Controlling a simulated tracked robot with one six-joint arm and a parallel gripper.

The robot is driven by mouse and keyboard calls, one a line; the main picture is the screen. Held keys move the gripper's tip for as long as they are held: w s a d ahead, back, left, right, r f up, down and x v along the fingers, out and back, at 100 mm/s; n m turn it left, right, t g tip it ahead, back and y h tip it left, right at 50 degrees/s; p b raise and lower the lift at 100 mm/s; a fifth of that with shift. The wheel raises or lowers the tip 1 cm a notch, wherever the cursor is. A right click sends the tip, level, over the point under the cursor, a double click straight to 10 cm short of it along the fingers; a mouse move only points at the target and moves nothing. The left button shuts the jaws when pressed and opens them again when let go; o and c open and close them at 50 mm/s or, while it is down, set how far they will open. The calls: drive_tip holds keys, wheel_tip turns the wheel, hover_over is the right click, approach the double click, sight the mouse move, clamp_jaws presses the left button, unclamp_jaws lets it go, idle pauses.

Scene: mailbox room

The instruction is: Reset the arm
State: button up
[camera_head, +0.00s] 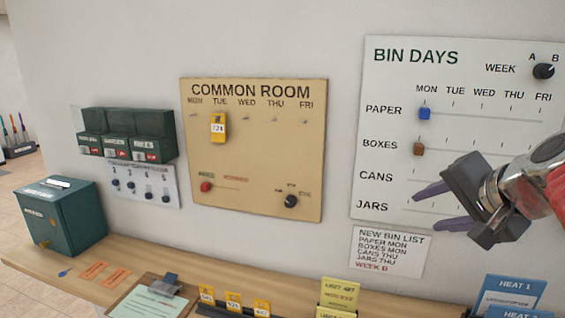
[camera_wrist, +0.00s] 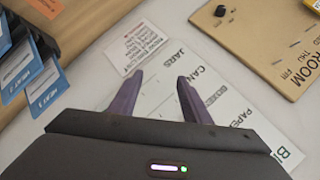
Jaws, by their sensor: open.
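My gripper (camera_head: 436,207) is at the right of the head view, in front of the lower part of the white BIN DAYS board (camera_head: 405,80). Its two purple fingers are spread apart with nothing between them. In the wrist view my gripper (camera_wrist: 156,88) is open and empty, facing the CANS and JARS rows of the board (camera_wrist: 280,145). On the board, a blue slider (camera_head: 424,113) is at MON in the PAPER row, and a brown slider (camera_head: 419,149) is at MON in the BOXES row. My gripper hides part of the CANS and JARS rows.
The COMMON ROOM board (camera_head: 250,165) hangs left of my gripper, with a yellow tag (camera_head: 218,127) under TUE. A NEW BIN LIST note (camera_head: 388,251) is below BIN DAYS. A wooden counter (camera_head: 130,258) holds a green box (camera_head: 62,217) and blue HEAT cards (camera_head: 512,292).

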drive_tip(key=s+a+f+n+g, duration=0.2)
drive_tip(key=s+a+f+n, duration=0.3)
drive_tip(key=s+f, duration=0.3)
drive_tip(key=s+a+f+n+g+h, duration=0.1)
drive_tip(key=s+a+f+n, duration=0.4)
drive_tip(key=f, duration=0.7)
drive_tip(key=s+a+g, duration=0.1)
drive_tip(key=s+a, duration=0.1)
drive_tip(key=s, duration=0.1)
drive_tip(key=shift+s+a+f+n+g, duration=0.2)
drive_tip(key=shift+a+f+n+g, duration=0.05)
drive_tip(key=shift+f+n+g, duration=0.15)
